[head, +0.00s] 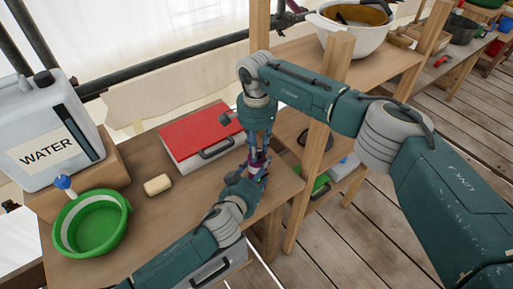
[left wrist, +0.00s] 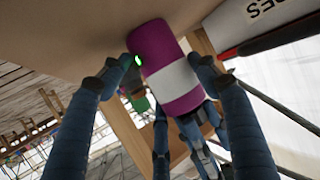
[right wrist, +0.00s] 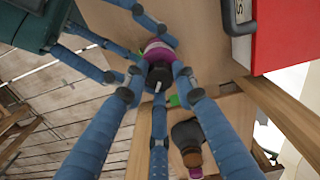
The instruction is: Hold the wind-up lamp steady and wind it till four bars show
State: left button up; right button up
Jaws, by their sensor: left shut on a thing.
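The wind-up lamp is a magenta cylinder with a white band (left wrist: 185,82) in the left wrist view. A small green light glows on its side by a fingertip; I cannot count bars. In the head view the lamp (head: 257,164) is mostly hidden between my grippers at the table's right end. My left gripper (left wrist: 166,66) is shut on the lamp's body, fingers on both sides. My right gripper (right wrist: 158,72) is just beyond the lamp's other end. Its fingers are spread around a dark end piece (right wrist: 158,77), with gaps showing; contact is unclear.
A red-lidded case (head: 203,130) lies behind the lamp. A soap bar (head: 158,185), green basin (head: 98,228) and WATER jug (head: 48,135) are to the left. Wooden shelving (head: 338,70) with a white pot (head: 350,32) stands close on the right.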

grip_shut()
jog(key=shift+m, duration=0.4)
jog(key=m, duration=0.2)
jog(key=shift+m, duration=0.3)
jog(key=shift+a+m, duration=0.1)
jog(key=shift+m, duration=1.9)
jog(key=o, duration=1)
grip_release()
